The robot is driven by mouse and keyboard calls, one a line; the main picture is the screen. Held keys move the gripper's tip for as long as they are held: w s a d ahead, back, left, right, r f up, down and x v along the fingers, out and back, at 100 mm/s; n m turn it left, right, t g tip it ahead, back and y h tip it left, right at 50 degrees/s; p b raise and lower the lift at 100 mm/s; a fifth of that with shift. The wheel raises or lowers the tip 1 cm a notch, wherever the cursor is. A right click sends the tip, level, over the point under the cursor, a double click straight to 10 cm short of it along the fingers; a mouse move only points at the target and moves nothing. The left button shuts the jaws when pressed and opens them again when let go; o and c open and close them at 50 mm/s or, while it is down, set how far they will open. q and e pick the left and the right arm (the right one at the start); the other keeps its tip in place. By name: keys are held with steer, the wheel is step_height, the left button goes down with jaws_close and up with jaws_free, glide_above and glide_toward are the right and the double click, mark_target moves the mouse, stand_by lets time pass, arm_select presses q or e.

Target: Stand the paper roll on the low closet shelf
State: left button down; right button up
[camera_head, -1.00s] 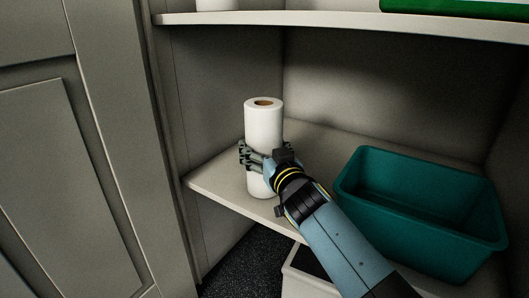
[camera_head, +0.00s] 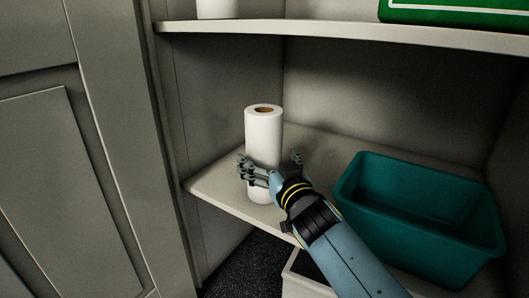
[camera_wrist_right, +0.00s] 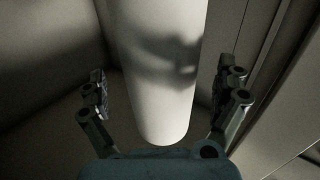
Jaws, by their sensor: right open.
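The white paper roll (camera_head: 264,135) stands upright on the low closet shelf (camera_head: 215,188), near its left front part. The roll also fills the middle of the right wrist view (camera_wrist_right: 160,80), its lower end in sight there. My right gripper (camera_head: 270,163) is open in front of the roll, with one finger to its left and one to its right. In the right wrist view there is a gap between each finger and the roll. My left gripper is in neither view.
A teal bin (camera_head: 421,192) stands on the same shelf, right of my right arm. An upper shelf (camera_head: 330,36) runs above, with a green item (camera_head: 455,12) and a white item (camera_head: 217,8) on it. A grey panelled door (camera_head: 50,170) is at left. A white container (camera_head: 300,270) stands below.

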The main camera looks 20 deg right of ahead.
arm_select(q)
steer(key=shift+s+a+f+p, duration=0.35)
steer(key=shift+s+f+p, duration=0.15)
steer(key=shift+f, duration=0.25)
arm_select(e)
steer(key=s, duration=0.9)
steer(key=shift+d, duration=0.15)
